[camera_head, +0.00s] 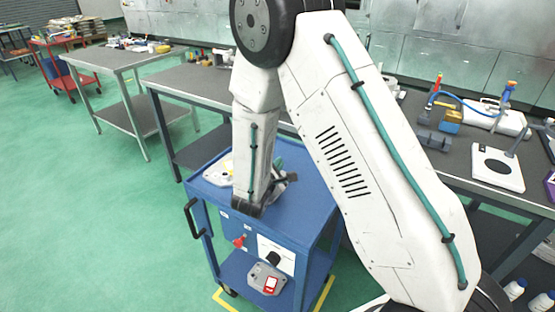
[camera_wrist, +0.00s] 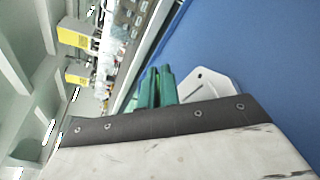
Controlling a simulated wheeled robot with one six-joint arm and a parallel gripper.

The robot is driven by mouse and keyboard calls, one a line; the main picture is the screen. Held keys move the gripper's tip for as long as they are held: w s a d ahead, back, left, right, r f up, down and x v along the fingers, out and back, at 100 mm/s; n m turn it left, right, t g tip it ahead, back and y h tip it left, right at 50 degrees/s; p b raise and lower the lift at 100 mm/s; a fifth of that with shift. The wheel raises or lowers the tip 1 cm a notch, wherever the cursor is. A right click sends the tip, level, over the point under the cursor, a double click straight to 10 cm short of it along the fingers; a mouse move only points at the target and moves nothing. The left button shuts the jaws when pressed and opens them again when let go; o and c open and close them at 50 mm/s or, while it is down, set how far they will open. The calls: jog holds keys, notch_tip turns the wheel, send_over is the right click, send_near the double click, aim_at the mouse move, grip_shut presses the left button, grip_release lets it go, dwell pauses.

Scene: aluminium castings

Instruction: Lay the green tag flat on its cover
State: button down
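A pale grey casting cover (camera_head: 218,173) with some yellow on it lies on the blue cart's top, partly hidden behind my forearm. In the wrist view a pale plate-like piece (camera_wrist: 208,84) lies on the blue surface, partly hidden by a dark-edged white part in front. Green upright pieces (camera_wrist: 154,88) stand beside it; I cannot tell whether one is the tag. My gripper (camera_head: 288,178) is low over the cart top, mostly hidden behind my forearm, with a little teal showing near it. Its fingertips and anything between them cannot be made out.
The blue cart (camera_head: 300,222) has a red knob and a black knob on its front. A casting with a red tag (camera_head: 270,284) sits on its lower shelf. Workbenches with tools stand behind and to the right; the green floor at left is clear.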

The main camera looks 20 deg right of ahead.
jog(key=shift+f, duration=0.2)
jog(key=c, duration=1.6)
grip_release()
jog(key=shift+o, duration=0.2)
jog(key=v, duration=0.8)
